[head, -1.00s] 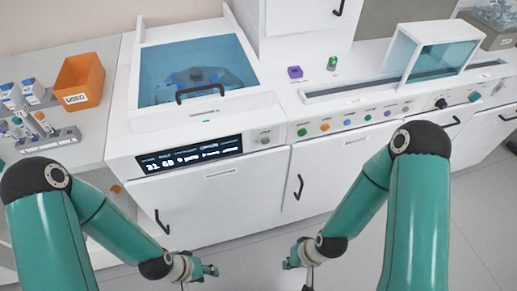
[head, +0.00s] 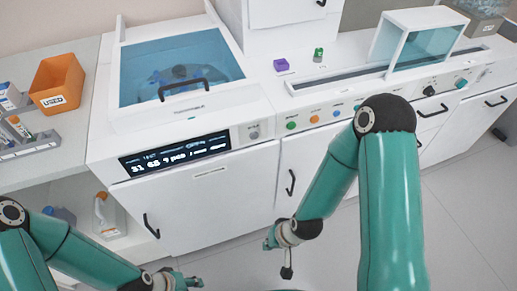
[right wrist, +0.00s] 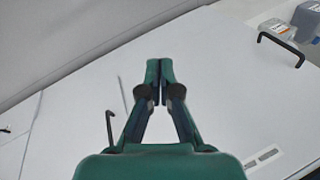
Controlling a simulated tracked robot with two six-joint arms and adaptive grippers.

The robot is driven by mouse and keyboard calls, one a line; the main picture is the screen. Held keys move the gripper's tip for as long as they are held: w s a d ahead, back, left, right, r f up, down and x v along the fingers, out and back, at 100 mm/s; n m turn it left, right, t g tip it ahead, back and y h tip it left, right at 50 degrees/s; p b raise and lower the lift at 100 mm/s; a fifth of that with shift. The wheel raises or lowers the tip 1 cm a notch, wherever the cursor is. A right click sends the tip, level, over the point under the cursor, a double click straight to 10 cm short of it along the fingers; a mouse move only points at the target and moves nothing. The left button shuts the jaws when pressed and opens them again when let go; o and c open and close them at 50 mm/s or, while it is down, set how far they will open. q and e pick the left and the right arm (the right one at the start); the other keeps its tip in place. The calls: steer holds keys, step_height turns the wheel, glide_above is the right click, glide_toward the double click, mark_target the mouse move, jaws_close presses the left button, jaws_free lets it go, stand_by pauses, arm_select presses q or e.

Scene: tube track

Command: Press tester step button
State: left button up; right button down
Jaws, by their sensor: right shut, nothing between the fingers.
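A white bench unit with a long slot carries a row of coloured buttons (head: 314,119) on its front. Further right on it are a black knob (head: 429,91) and a teal button (head: 461,83). I cannot tell which is the step button, and my right arm hides part of the row. My right gripper (head: 270,241) is low in front of the white cabinet doors, below the buttons and apart from them. In the right wrist view its fingertips (right wrist: 159,69) are together and empty. My left gripper (head: 190,282) is at the bottom edge, its fingers unclear.
A white machine with a blue clear lid (head: 180,70) and a lit display (head: 175,154) stands left of the buttons. An orange bin (head: 57,83) and a tube rack (head: 30,147) are further left. Door handles (head: 291,182) stick out. The floor (head: 460,220) at right is clear.

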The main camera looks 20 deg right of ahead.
steer(key=w+d+r+m+t+h+b, duration=0.1)
steer(key=w+r+m+t+b, duration=0.25)
steer(key=w+b, duration=0.4)
steer(key=w+r+m+t+b, duration=0.2)
steer(key=w+t+b, duration=0.35)
steer(key=b, duration=0.35)
steer(key=s+d+r+m+t+b, duration=0.2)
steer(key=r+m+t+b, duration=0.1)
steer(key=r+b, duration=0.3)
steer(key=s+d+r+m+t+h+b, duration=0.1)
steer(key=r+m+t+b, duration=0.3)
steer(key=b, duration=0.4)
step_height(320, 180, up, 3)
steer(key=shift+s+d+f+m, duration=0.15)
steer(key=shift+s+d+m, duration=0.25)
steer(key=shift+s+m, duration=0.4)
steer(key=shift+w, duration=0.15)
